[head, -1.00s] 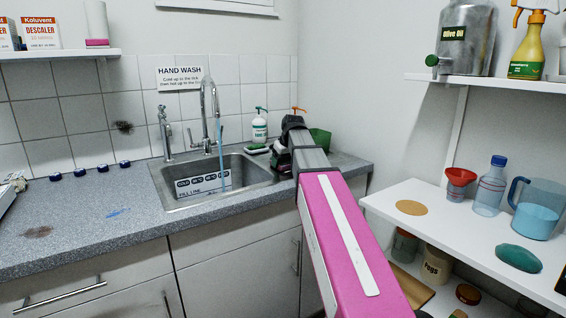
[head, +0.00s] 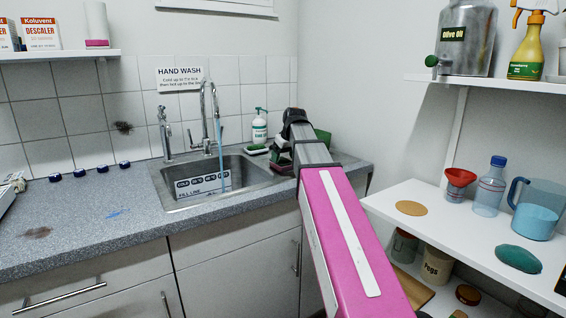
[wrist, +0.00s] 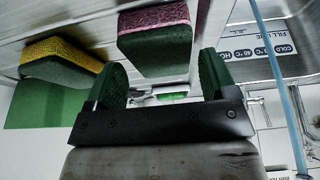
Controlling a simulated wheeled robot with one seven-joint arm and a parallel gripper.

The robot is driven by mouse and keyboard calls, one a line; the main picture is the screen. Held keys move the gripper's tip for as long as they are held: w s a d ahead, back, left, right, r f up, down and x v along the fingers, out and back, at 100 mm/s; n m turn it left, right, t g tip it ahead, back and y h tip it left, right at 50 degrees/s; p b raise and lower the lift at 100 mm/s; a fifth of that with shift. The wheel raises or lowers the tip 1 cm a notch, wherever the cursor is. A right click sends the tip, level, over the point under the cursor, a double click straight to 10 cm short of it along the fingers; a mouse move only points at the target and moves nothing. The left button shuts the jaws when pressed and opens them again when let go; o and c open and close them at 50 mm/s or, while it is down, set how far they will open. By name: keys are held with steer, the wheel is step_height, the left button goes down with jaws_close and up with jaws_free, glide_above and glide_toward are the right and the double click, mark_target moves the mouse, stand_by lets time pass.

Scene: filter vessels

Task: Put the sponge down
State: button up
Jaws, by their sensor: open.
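The sponge, pink with a dark green layer (wrist: 154,52), rests on the counter beside the sink in the wrist view. It also shows in the head view (head: 281,164), partly hidden below my gripper. My gripper (wrist: 163,70) is open, its two green-padded fingers spread to either side of the sponge. A gap shows between the sponge and the right finger; contact with the left finger cannot be told. In the head view my gripper (head: 288,143) is over the counter's right end, its fingertips hard to make out.
A yellow and green sponge (wrist: 62,65) lies beside the left finger in the wrist view. A green object (head: 322,138) stands to the right. The sink (head: 240,172) with a running tap is to the left. A soap bottle (head: 259,128) stands behind.

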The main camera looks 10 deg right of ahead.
steer(key=v, duration=0.9)
